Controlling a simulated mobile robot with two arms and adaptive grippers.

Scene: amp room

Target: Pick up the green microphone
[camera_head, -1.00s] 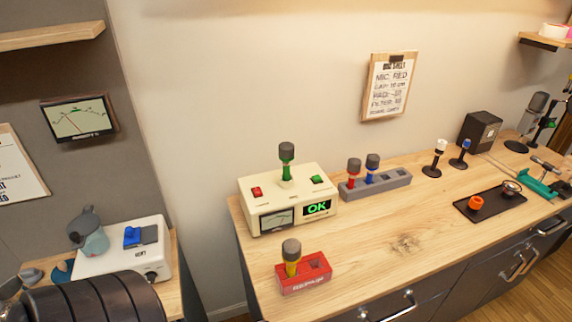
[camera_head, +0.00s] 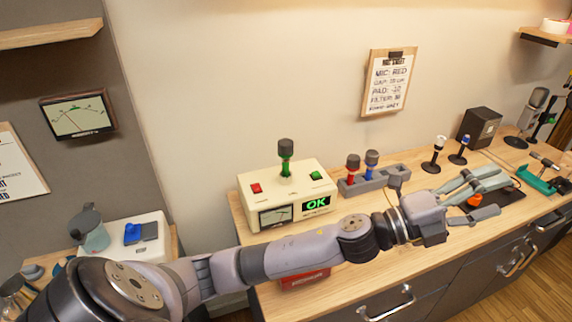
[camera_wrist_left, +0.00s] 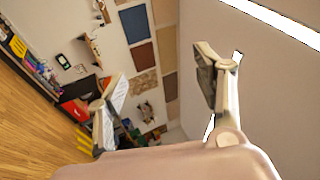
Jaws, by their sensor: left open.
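The green microphone (camera_head: 286,158) stands upright in the top of the cream tester box (camera_head: 262,195), whose small screen reads OK. It has a dark grey head and a green body. My left arm reaches across the front of the bench in the head view. My left gripper (camera_head: 504,196) is open and empty, well to the right of the green microphone, over the dark tray. The left wrist view shows the two fingers (camera_wrist_left: 165,100) spread apart with nothing between them, facing a wall and floor. My right gripper is not in view.
A grey rack (camera_head: 398,174) beside the tester holds a red microphone (camera_head: 352,170) and a blue one (camera_head: 371,166). A red repair block (camera_head: 300,281) is mostly hidden behind my arm. Small stand microphones (camera_head: 436,155), a black speaker (camera_head: 479,128) and a teal stand (camera_head: 540,181) stand further right.

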